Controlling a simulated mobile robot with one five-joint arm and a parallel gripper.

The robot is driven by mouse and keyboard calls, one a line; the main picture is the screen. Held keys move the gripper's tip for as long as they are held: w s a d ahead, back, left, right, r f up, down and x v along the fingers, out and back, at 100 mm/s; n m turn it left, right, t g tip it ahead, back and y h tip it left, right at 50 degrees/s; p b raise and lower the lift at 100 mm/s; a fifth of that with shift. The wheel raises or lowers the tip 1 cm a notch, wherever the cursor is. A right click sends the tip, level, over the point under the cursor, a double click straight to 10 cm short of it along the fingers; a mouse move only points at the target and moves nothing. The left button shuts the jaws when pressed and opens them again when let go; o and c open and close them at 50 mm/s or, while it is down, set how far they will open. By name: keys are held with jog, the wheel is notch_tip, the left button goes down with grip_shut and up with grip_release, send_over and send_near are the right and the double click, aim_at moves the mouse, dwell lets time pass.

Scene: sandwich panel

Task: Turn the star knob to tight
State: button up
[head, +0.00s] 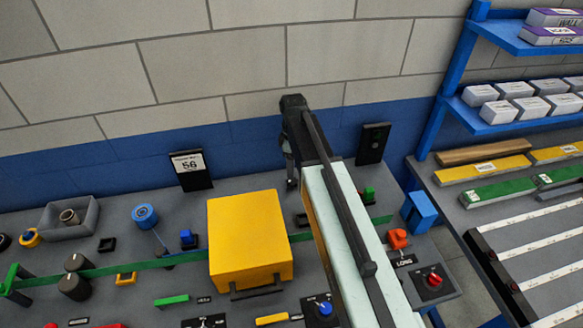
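No knob here can be told for certain as the star knob. A blue knob (325,308) stands on a dark plate near the bottom edge, and a red knob (433,280) sits on a dark plate at the bench's right end. Dark round knobs (76,263) stand at the left. My arm reaches up from the bottom and bends down at its far end. My gripper (291,182) hangs there over the back of the bench, small and dark, right of the yellow box. Its fingers are too small to read, and my arm hides part of the bench.
A large yellow box (245,235) with a dark handle stands mid-bench. A green strip (130,266) crosses the bench. A grey bin (70,218) and blue wheel (145,216) stand left. A blue shelf rack (455,95) rises at the right.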

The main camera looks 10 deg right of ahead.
aim_at(292, 181)
jog(key=shift+w+a+f, duration=0.2)
jog(key=shift+f, duration=0.05)
jog(key=shift+s+r, duration=0.1)
jog(key=shift+s, duration=0.05)
jog(key=shift+b, duration=0.35)
notch_tip(292, 181, down, 8)
jog(key=b, duration=0.7)
jog(key=shift+d, duration=0.1)
jog(key=shift+r, duration=0.1)
jog(key=c, duration=1.3)
jog(key=shift+c, duration=0.2)
